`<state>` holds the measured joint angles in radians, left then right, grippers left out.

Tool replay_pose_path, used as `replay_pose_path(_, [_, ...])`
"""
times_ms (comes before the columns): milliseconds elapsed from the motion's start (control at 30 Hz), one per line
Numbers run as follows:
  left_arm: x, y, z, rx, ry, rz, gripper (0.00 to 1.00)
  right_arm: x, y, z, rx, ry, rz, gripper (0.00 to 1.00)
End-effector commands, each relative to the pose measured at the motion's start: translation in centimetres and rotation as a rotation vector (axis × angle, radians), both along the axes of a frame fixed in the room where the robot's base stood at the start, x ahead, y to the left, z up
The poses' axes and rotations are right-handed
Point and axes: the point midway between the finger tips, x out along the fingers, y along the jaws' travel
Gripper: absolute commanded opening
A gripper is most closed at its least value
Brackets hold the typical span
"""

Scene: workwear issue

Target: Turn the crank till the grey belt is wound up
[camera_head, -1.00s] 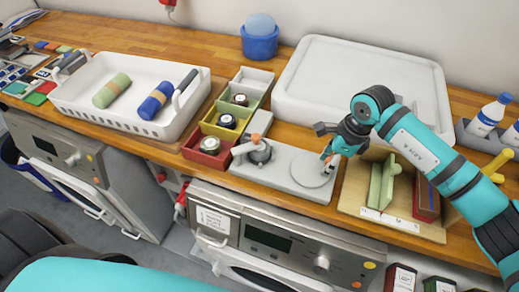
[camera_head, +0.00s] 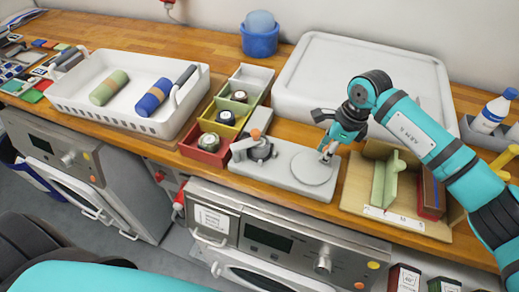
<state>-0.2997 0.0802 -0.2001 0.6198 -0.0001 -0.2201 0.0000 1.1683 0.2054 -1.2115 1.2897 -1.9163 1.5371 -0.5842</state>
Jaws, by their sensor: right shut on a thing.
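A grey winder plate (camera_head: 284,184) lies at the front edge of the worktop. A flat round grey disc (camera_head: 313,168) sits on its right half. On its left half is a grey fitting (camera_head: 258,151) with an orange-topped knob (camera_head: 255,134). My right gripper (camera_head: 327,152) is over the far right rim of the disc, shut on a small upright part there, most likely the crank handle, which the fingers largely hide. I cannot make out the grey belt clearly. My left gripper is not in view.
A white basket (camera_head: 120,122) with a green roll and a blue roll stands at left. Red, yellow and green bins (camera_head: 206,157) adjoin the plate. A wooden stand (camera_head: 353,187) is close on the right. A large white tray (camera_head: 300,80) lies behind.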

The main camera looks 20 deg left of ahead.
Motion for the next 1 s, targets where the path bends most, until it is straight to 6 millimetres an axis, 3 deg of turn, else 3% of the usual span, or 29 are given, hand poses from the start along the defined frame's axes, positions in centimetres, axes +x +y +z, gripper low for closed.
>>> replay_pose_path(33, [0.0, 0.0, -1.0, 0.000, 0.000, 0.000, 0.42, 0.5, 0.5, -0.4, 0.001, -0.004, -0.001, 0.03])
replay_pose_path(400, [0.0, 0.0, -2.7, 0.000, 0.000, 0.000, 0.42, 1.4, 2.5, -0.1, 0.000, -0.005, -0.003, 0.03])
replay_pose_path(1000, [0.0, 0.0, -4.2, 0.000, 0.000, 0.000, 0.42, 0.0, 6.6, 0.2, 0.005, -0.009, 0.000, 0.02])
